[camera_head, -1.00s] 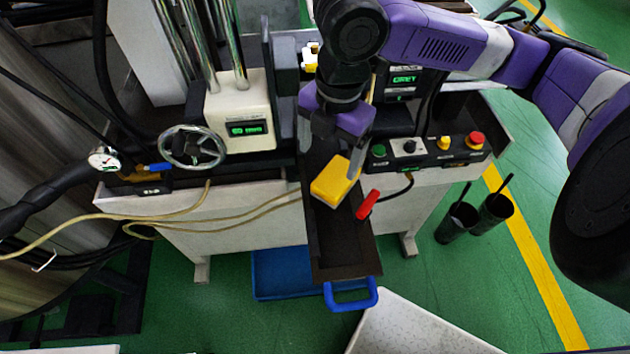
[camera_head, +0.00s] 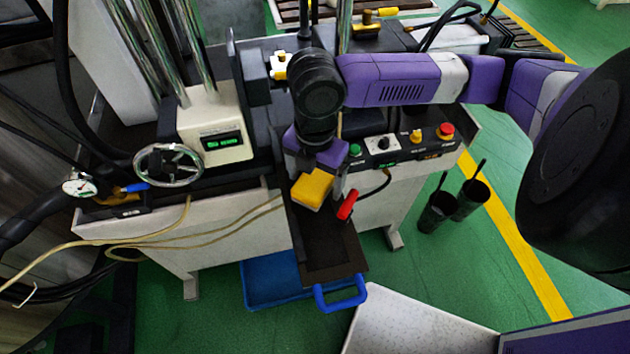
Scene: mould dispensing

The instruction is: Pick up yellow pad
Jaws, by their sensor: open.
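The yellow pad (camera_head: 312,189) is a small yellow block over the dark tray (camera_head: 330,247) that juts out from the machine's front. My gripper (camera_head: 314,168) points down right at the pad, with its purple body just behind and above it. The fingers are largely hidden by the purple body and the pad. The jaws are open, and I cannot see whether they touch the pad.
A red-handled tool (camera_head: 348,204) lies close to the pad's right. A control box (camera_head: 400,146) with buttons stands behind right, and a handwheel (camera_head: 169,165) at left. Two black cups (camera_head: 438,212) stand on the floor at right.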

